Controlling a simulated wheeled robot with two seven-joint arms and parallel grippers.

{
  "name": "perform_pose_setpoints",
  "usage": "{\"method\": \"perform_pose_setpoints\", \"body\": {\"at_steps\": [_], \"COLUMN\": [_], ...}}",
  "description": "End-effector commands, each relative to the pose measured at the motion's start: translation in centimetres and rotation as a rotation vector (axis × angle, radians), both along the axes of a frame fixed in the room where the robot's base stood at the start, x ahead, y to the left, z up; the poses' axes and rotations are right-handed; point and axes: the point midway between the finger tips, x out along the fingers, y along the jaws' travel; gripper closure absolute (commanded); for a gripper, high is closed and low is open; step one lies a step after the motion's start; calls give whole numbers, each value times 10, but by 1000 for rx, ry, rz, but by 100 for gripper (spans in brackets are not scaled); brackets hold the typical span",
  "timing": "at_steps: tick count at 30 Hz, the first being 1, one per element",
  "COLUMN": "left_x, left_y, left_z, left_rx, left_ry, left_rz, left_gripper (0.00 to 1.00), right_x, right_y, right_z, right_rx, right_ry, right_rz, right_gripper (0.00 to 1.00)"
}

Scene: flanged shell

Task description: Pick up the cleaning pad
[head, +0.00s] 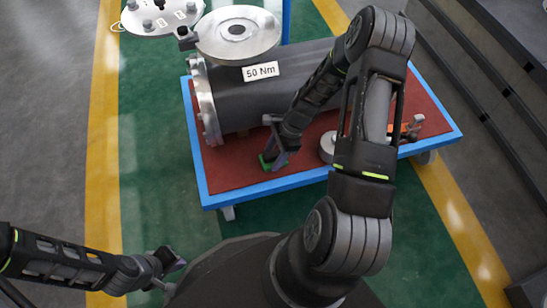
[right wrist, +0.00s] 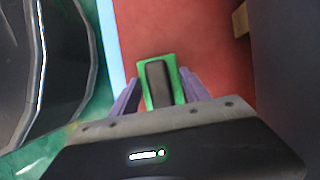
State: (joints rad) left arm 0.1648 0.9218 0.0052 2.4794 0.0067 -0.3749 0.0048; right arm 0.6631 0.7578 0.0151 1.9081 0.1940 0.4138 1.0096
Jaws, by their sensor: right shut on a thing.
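The cleaning pad (right wrist: 143,98) is a green rectangle with a dark grip on top, lying at the red mat near the cart's front edge. In the head view only a small green part of it (head: 264,162) shows beside my gripper. My right gripper (right wrist: 157,97) is shut on the pad's dark grip, one finger on each side. In the head view this gripper (head: 274,157) points down at the mat. I cannot tell whether the pad touches the mat. My left gripper (head: 174,270) is empty, with its fingers apart, low at the left, away from the cart.
A blue-edged cart with a red mat (head: 235,178) carries a large grey flanged shell (head: 240,98) labelled 50 Nm, just behind my right gripper. A metal disc (head: 327,147) and an orange-marked tool (head: 410,128) lie to the right, partly behind my right arm. A labelled round plate (head: 150,18) is at the top left.

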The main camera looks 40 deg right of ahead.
Motion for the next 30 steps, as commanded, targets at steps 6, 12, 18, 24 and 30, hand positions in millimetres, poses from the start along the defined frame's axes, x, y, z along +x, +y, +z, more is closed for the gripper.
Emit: {"method": "perform_pose_setpoints", "body": {"at_steps": [6, 12, 18, 24, 30], "left_x": [0, 0, 0, -2, -5], "left_y": [0, 0, 0, 0, -1], "left_z": [0, 0, 1, 13, 31], "left_rx": [0, 0, 0, -1, -4], "left_ry": [0, 0, 0, 4, 12], "left_rz": [0, 0, 0, -3, -8], "left_gripper": [100, 100, 100, 100, 100], "right_x": [0, 0, 0, 1, 1], "right_y": [0, 0, 0, 0, -1], "right_z": [0, 0, 3, 27, 67], "right_rx": [0, 0, 0, -2, -3], "right_ry": [0, 0, 0, -3, -3], "right_rz": [0, 0, 0, 1, 1], "right_gripper": [80, 90, 90, 90, 90]}}
